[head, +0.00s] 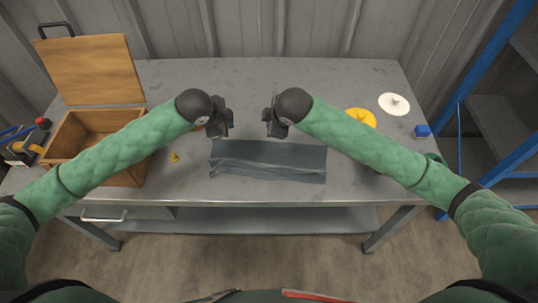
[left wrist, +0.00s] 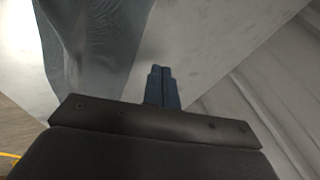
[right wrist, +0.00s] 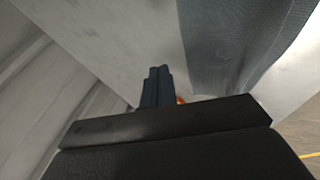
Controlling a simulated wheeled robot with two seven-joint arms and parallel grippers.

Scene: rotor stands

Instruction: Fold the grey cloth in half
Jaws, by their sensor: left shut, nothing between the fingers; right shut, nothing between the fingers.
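The grey cloth (head: 268,160) lies on the front middle of the table as a wide, low strip with creases along its length. It also shows in the left wrist view (left wrist: 95,40) and the right wrist view (right wrist: 235,40). My left gripper (head: 229,120) is shut and empty, above the table behind the cloth's left part. My right gripper (head: 268,122) is shut and empty, behind the cloth's middle. Neither touches the cloth. The fingers of both show closed together in the left wrist view (left wrist: 162,85) and the right wrist view (right wrist: 156,85).
An open wooden box (head: 97,128) with its lid raised stands at the left. A small yellow piece (head: 175,157) lies between box and cloth. A yellow disc (head: 361,117), a white disc (head: 394,104) and a blue block (head: 422,131) are at the right. The table's back middle is clear.

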